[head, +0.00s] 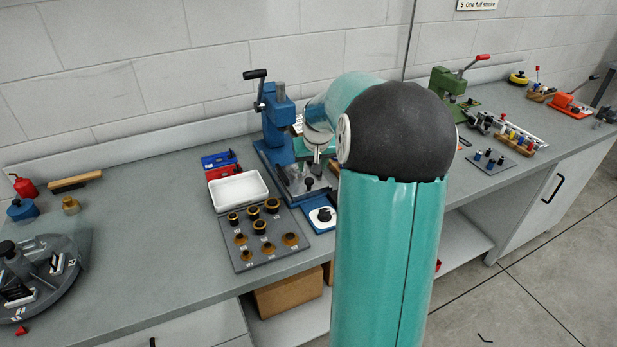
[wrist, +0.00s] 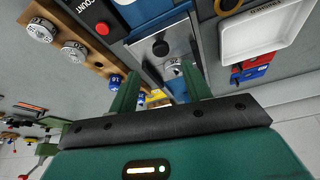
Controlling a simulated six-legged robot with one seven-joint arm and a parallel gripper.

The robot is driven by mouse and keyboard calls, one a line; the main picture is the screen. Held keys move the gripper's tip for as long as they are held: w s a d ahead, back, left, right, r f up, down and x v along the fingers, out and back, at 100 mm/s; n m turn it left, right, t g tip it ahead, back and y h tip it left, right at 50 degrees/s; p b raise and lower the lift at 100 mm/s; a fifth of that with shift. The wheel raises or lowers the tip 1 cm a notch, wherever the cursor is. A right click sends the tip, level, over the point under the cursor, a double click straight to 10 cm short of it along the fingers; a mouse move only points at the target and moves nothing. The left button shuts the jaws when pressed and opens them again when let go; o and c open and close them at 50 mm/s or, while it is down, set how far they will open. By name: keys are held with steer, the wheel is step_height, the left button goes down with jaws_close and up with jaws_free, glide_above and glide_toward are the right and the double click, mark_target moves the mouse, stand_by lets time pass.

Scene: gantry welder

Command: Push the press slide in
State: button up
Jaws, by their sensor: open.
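The blue press (head: 277,125) stands on the bench with a black-handled lever. Its metal slide (head: 308,193) lies low at the front of the press and carries a black knob (head: 309,182). In the wrist view the slide (wrist: 150,28) is a grey plate with the black knob (wrist: 160,48) and a round metal piece (wrist: 172,70). My gripper (wrist: 160,72) is open, its two green fingers apart, with the round piece and part of the slide seen between them. Contact cannot be told. In the head view my arm hides much of the gripper.
A white tray (head: 240,191) and a grey plate of brass-coloured rings (head: 244,260) lie left of the press. In the wrist view, a box with a red button (wrist: 102,28) and a wooden rack (wrist: 58,20) are at left.

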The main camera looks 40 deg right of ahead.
mark_target(309, 180)
steer(key=x, duration=0.7)
steer(key=shift+w+f, duration=0.1)
steer(key=shift+f, duration=0.2)
jaws_close()
